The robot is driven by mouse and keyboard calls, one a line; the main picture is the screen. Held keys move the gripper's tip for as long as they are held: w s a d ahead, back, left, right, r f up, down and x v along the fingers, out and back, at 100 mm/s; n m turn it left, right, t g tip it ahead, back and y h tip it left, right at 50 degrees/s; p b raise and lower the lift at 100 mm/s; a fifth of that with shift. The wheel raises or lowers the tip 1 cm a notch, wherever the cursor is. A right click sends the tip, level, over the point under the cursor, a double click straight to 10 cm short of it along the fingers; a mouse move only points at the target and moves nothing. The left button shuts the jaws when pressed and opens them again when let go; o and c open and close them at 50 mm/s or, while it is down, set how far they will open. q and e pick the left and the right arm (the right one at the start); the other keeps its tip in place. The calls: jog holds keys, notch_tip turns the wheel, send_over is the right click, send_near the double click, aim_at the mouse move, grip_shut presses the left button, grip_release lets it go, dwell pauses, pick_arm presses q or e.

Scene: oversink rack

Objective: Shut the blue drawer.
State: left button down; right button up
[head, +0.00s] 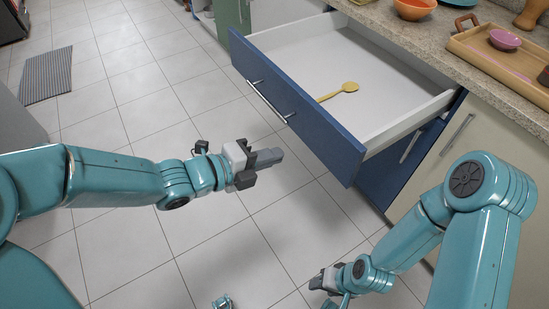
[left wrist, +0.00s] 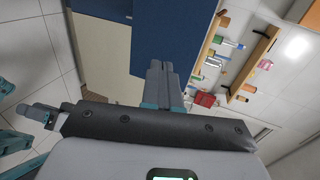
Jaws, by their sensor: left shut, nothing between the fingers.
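The blue drawer (head: 318,137) is pulled far out from under the counter. It has a white inside and a metal bar handle (head: 267,103) on its front. A yellow wooden spoon (head: 345,89) lies in it. My left gripper (head: 277,156) is shut and empty, in front of the drawer front and apart from it in the head view. In the left wrist view its closed fingers (left wrist: 163,78) show against a blue panel (left wrist: 155,38). My right gripper (head: 322,281) is low, near the cabinet base; its fingers are too small to judge.
The counter (head: 455,50) above holds an orange bowl (head: 414,9) and a wooden tray (head: 480,50) with a pink bowl (head: 505,39). A beige cabinet door (head: 480,150) is right of the drawer. The tiled floor is largely clear, with a grey mat (head: 48,75) at far left.

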pick_arm(q)
send_near(322, 140)
jog(key=x, duration=0.5)
jog(key=shift+w+d+f, duration=0.1)
jog(key=shift+f, duration=0.15)
jog(key=shift+w+d, duration=0.35)
jog(key=shift+d, duration=0.1)
jog(key=shift+b, duration=0.3)
